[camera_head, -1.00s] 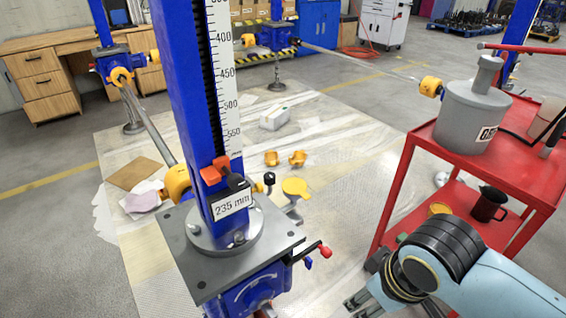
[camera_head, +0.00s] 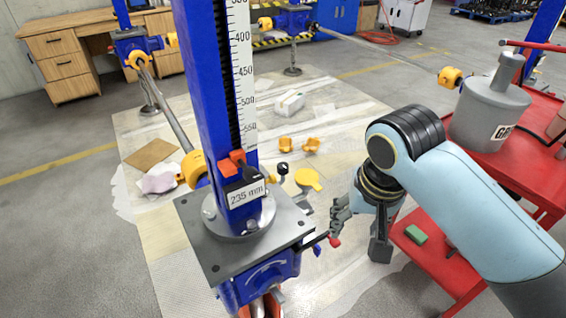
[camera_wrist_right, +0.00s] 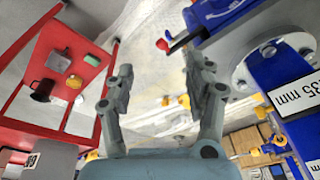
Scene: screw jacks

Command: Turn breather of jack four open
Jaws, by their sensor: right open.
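The near blue screw jack (camera_head: 215,110) carries a scale and a "235 mm" tag (camera_head: 245,193); no jack number is readable. At its plate's right edge is a dark lever with a red end (camera_head: 334,241); it also shows in the right wrist view (camera_wrist_right: 162,44). A small blue part (camera_head: 317,250) sits by it. I cannot tell which part is the breather. My right gripper (camera_head: 361,233) is open and empty, right of the jack. Its spread fingers (camera_wrist_right: 158,76) point toward the lever side, the red end appearing beyond them. My left gripper is not in view.
A red cart (camera_head: 440,262) stands right, with a grey pot (camera_head: 488,112), a green block (camera_head: 416,235) and, in the wrist view, a dark jug (camera_wrist_right: 42,90). Shafts run to other jacks.

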